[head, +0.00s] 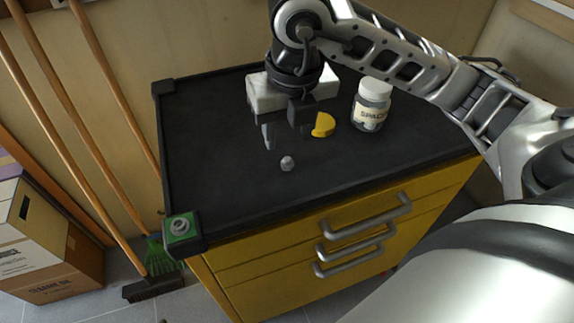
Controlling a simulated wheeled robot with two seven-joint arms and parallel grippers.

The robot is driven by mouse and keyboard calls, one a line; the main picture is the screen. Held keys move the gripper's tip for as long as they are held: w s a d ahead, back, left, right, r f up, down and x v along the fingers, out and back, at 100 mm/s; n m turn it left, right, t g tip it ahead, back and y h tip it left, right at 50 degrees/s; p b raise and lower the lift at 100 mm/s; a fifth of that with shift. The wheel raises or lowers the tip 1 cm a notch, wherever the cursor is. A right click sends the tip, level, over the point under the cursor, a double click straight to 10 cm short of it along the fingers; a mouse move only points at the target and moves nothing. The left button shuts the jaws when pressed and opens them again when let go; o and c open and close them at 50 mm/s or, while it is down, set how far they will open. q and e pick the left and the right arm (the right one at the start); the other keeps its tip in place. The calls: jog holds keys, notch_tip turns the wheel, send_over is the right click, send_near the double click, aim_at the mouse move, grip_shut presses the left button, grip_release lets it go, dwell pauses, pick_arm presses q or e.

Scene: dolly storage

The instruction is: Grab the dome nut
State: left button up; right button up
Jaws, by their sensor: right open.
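The dome nut (287,163) is a small grey metal piece on the black top of the dolly (215,178), near the middle of its front half. My right gripper (287,136) hangs over the top, pointing down, just behind the nut in the picture. Its dark fingers are apart, with nothing seen between them. It does not appear to touch the nut; its exact height above the top is hard to tell. My left gripper is not in view.
A yellow piece (323,125) lies just right of the right gripper, and a white-capped jar (371,105) stands further right. A green corner piece with a metal ring (181,229) sits at the front left corner. The left part of the top is clear. Brooms and boxes (42,245) stand left.

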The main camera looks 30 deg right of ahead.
aim_at(288, 159)
jog(key=shift+w+d+f, duration=0.1)
jog(key=shift+w+f, duration=0.1)
jog(key=shift+f, duration=1.5)
jog(key=shift+w+d+f, duration=0.1)
jog(key=shift+w+f, duration=0.1)
jog(key=shift+f, duration=1.5)
grip_shut()
